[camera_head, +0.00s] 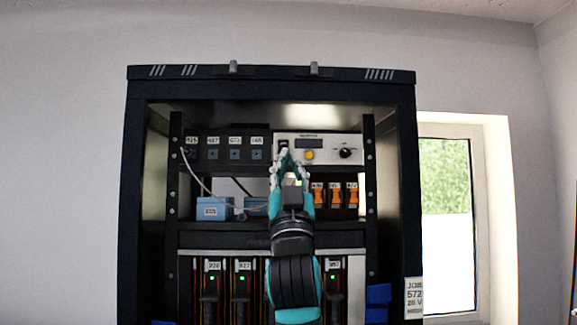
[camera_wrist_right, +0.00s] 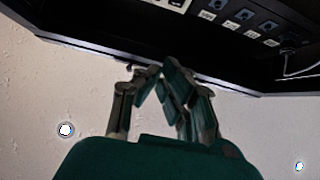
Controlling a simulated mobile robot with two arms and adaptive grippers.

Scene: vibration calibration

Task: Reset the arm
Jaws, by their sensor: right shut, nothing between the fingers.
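My right arm rises from the bottom centre of the head view, with its right gripper (camera_head: 286,155) pointing up in front of the rack. The gripper is shut and empty, its fingertips together. In the picture the tips overlap the lower left part of the white panel (camera_head: 340,142), which has a dark display, a yellow button and a black knob. I cannot tell whether they touch it. In the right wrist view the closed fingers (camera_wrist_right: 158,78) show against the pale wall and the dark rack edge. My left gripper is not in view.
The dark rack cabinet (camera_head: 130,210) holds a black socket panel (camera_head: 212,150), a blue box (camera_head: 213,208), orange switches (camera_head: 334,196) and lower modules with green lights (camera_head: 242,280). A white cable (camera_head: 197,178) hangs at the left. A window (camera_head: 446,220) is at right.

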